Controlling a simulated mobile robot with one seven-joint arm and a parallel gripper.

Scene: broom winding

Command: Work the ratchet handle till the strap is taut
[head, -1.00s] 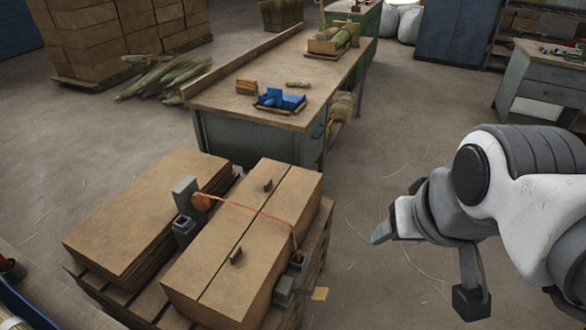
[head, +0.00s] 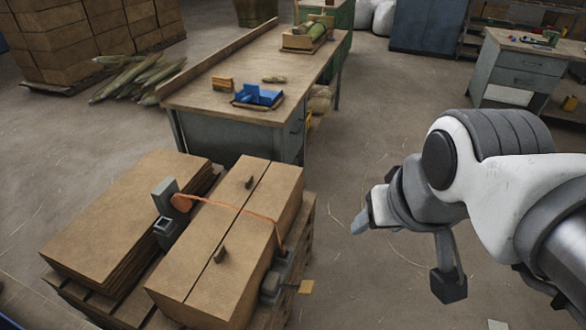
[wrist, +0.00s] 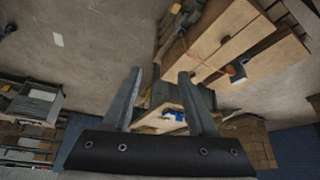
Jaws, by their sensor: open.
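The orange strap (head: 235,208) runs over the top of a cardboard box (head: 200,275) on a pallet at the lower left. One end is at an orange reel on a grey upright bracket (head: 163,194) on the box's left side. The other end drops over the right edge to a grey ratchet mechanism (head: 272,283) low on that side. My gripper (head: 400,258) is to the right of the box, in the air and apart from it. In the wrist view my gripper (wrist: 160,85) has its fingers spread, with nothing between them; the strap and box show beyond.
Flat cardboard sheets (head: 120,210) lie left of the box. A workbench (head: 220,85) with a blue tool stands behind. A small yellowish tag (head: 305,287) sticks out near the ratchet. Clear floor (head: 340,160) lies between the pallet and my arm.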

